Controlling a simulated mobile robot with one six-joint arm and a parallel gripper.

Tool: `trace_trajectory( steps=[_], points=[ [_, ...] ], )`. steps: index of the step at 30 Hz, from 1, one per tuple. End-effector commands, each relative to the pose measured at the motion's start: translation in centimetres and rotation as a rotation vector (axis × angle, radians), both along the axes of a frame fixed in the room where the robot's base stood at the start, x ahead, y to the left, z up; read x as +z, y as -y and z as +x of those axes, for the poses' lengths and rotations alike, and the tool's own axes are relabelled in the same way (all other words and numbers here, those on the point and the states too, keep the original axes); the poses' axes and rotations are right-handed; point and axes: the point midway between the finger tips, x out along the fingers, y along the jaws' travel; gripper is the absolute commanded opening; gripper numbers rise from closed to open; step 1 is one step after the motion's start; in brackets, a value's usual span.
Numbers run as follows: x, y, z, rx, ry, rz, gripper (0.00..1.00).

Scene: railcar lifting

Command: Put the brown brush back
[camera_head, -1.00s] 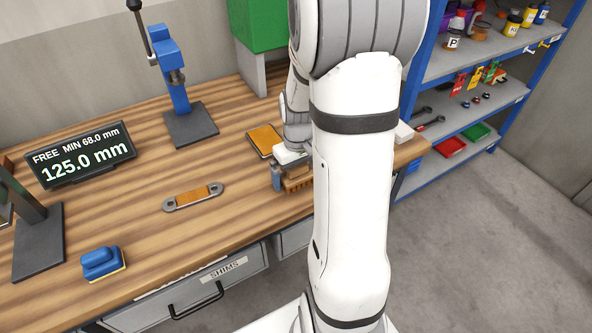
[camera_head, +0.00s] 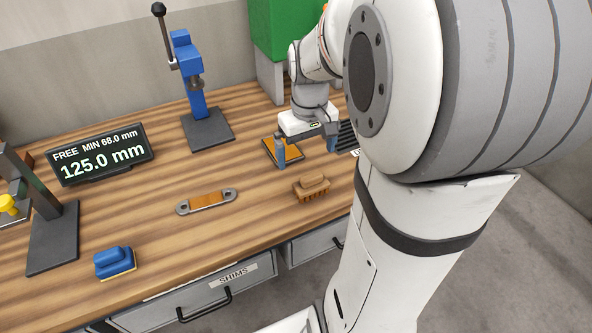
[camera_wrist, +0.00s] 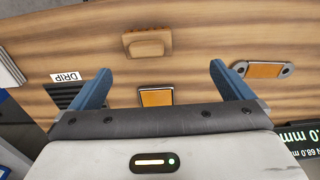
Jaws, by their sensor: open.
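The brown brush (camera_head: 312,187) lies bristles down on the wooden bench, near its front edge. It also shows in the wrist view (camera_wrist: 147,43), beyond the fingertips. My gripper (camera_head: 306,152) is open and empty, above the bench and behind the brush, apart from it. Its two blue fingers show in the wrist view (camera_wrist: 160,82). A dark-framed orange pad (camera_head: 294,150) lies on the bench behind the brush, partly hidden by a finger. The pad is also between the fingers in the wrist view (camera_wrist: 156,97).
A metal link with an orange middle (camera_head: 207,201) lies left of the brush. A blue brush (camera_head: 115,262) is at the front left. A display (camera_head: 100,153) and a blue press (camera_head: 197,95) stand farther back. A dark ribbed tray labelled DRIP (camera_wrist: 62,94) lies near the pad.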

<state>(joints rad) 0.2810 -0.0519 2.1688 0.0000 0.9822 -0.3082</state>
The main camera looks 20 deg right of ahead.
Motion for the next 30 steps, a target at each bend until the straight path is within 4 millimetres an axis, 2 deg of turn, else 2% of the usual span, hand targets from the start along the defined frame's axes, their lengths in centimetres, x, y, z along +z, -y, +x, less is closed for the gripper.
trace_trajectory(
  steps=[1, 6, 12, 18, 30],
  points=[
    [0.8, -1.6, -1.2, 0.005, 0.03, -0.006, 1.0],
    [2.0, -6.0, -5.5, -0.006, 0.121, -0.009, 1.0],
    [2.1, -8.8, -9.5, -0.02, 0.198, 0.006, 1.0],
    [1.8, -9.9, -10.7, -0.027, 0.22, 0.014, 1.0],
    [1.9, -9.9, -10.6, -0.028, 0.219, 0.014, 1.0]
  ],
)
